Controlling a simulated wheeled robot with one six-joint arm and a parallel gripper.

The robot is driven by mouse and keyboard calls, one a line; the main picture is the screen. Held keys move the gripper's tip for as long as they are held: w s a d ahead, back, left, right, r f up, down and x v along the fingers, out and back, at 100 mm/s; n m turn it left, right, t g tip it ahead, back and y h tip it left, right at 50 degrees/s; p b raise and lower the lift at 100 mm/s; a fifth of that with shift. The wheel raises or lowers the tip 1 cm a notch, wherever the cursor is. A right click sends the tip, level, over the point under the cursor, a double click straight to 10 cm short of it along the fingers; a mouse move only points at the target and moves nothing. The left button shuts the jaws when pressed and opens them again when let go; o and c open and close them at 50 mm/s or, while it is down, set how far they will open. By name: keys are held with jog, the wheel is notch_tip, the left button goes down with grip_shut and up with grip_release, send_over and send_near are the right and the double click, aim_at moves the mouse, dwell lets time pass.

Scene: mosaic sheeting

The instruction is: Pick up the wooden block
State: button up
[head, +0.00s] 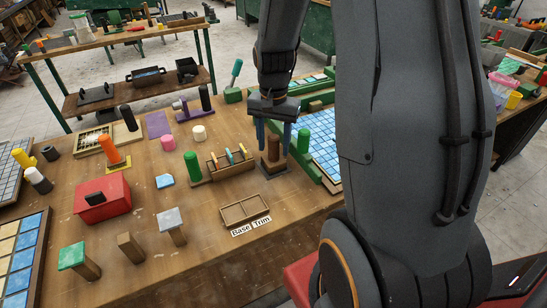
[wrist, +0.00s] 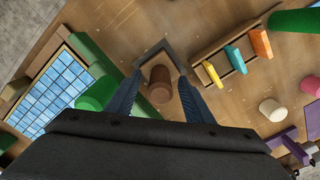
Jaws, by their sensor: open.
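My gripper (head: 275,146) is open and points down over the right part of the workbench. Another plain wooden block (head: 131,248) stands near the front left of the bench, apart from my gripper.
A green cylinder (head: 304,140) and blue tile sheet (head: 325,148) are close on the right. A wooden rack with colored pieces (head: 231,165) is close on the left. A two-part tray (head: 245,208) and red box (head: 103,201) lie further forward.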

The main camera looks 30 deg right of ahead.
jog(key=c, duration=1.1)
jog(key=shift+c, duration=0.2)
notch_tip(320, 180, up, 10)
jog(key=shift+r+b, duration=0.1)
jog(key=shift+b, duration=1.1)
jog(key=shift+o, duration=1.1)
jog(key=shift+c, duration=0.5)
